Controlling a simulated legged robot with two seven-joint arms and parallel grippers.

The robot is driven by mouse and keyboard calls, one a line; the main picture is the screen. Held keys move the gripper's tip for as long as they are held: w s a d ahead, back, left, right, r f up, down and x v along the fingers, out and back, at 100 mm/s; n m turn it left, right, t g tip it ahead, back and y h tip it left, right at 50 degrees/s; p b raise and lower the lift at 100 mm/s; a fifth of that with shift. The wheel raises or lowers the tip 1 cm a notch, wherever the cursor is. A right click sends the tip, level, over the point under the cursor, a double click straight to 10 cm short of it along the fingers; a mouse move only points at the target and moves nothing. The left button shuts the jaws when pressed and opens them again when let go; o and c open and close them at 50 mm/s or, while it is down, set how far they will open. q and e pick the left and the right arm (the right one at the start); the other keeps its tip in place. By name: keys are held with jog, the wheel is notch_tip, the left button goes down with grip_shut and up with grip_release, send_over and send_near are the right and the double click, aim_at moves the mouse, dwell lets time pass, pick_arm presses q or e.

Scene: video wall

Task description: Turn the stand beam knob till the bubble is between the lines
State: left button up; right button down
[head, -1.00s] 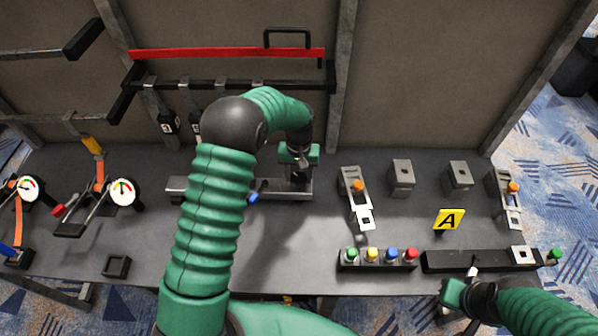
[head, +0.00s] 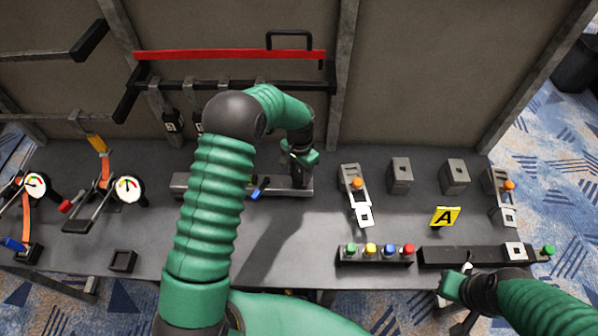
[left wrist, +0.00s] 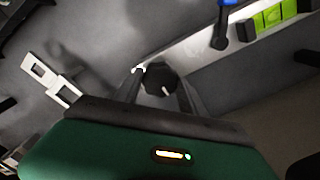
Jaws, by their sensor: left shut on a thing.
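The stand beam (head: 222,184) is a grey bar lying on the bench, partly hidden behind my left arm; it also shows in the left wrist view (left wrist: 190,55). The dark round knob (left wrist: 160,82), with a white mark, sits at its end. My left gripper (head: 300,180) points down over this end, its fingers on both sides of the knob and shut on it. A bright green vial (left wrist: 277,18) with dark lines sits on the beam; I cannot make out the bubble. My right gripper (head: 462,275) is at the front edge by a pale lever; its jaws are unclear.
A blue-handled lever (head: 257,188) stands at the beam near the knob. Right are an orange-knobbed bracket (head: 357,184), grey blocks (head: 400,176), a yellow A sign (head: 445,216) and a button row (head: 378,253). Two gauges (head: 129,188) stand left.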

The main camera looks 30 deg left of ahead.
aim_at(301, 174)
pick_arm(q)
jog(key=shift+s+d+f, duration=0.1)
jog(key=shift+d+f, duration=0.05)
jog(key=shift+f, duration=0.1)
jog(key=o, duration=1.4)
jog(key=shift+w+f, duration=0.1)
jog(key=shift+w, duration=0.2)
jog(key=shift+r, duration=0.55)
notch_tip(301, 174, up, 16)
jog(key=shift+w+f, duration=0.1)
jog(key=shift+w, duration=0.05)
